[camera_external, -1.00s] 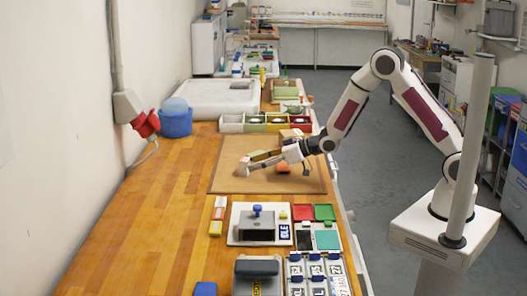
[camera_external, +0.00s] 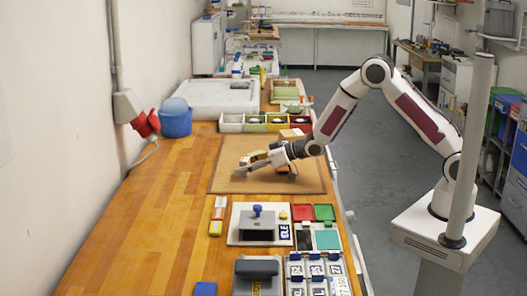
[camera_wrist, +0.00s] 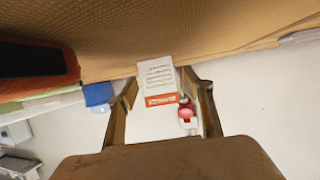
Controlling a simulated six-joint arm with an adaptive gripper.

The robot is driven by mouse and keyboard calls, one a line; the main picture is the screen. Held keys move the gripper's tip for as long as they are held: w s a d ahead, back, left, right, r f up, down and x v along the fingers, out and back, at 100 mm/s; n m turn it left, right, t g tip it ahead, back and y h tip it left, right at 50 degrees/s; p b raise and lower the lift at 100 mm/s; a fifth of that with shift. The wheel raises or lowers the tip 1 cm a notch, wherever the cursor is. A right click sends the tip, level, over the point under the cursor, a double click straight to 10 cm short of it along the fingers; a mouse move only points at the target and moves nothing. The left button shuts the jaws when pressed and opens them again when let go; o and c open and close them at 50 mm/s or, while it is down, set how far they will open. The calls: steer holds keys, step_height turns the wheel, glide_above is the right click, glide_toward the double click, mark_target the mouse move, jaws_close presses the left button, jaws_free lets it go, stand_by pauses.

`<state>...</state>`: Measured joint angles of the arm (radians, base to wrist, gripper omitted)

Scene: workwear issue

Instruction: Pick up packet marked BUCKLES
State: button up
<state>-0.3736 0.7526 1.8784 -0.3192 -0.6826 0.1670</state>
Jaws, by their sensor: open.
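In the wrist view a small white packet (camera_wrist: 157,77) with printed lines and an orange band shows between the two fingers of my gripper (camera_wrist: 162,88). The fingers are apart, with no clear contact on the packet. In the external view my gripper (camera_external: 250,167) is low over the brown mat (camera_external: 222,184), and a small pale shape (camera_external: 240,173) shows at its tip. I cannot tell whether that shape is the packet or a finger.
A yellow-green item (camera_external: 256,156) lies close behind my gripper. A divided bin row (camera_external: 232,123) stands beyond the mat. A stamp station (camera_external: 246,233) and red and green trays (camera_external: 303,212) are nearer the camera. The wooden bench (camera_external: 165,205) is clear at left.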

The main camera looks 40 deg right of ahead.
mark_target(245, 159)
stand_by(0.5)
steer(key=c, duration=1.1)
steer(key=shift+r, duration=0.1)
steer(key=shift+c, duration=0.2)
steer(key=shift+r, duration=4.95)
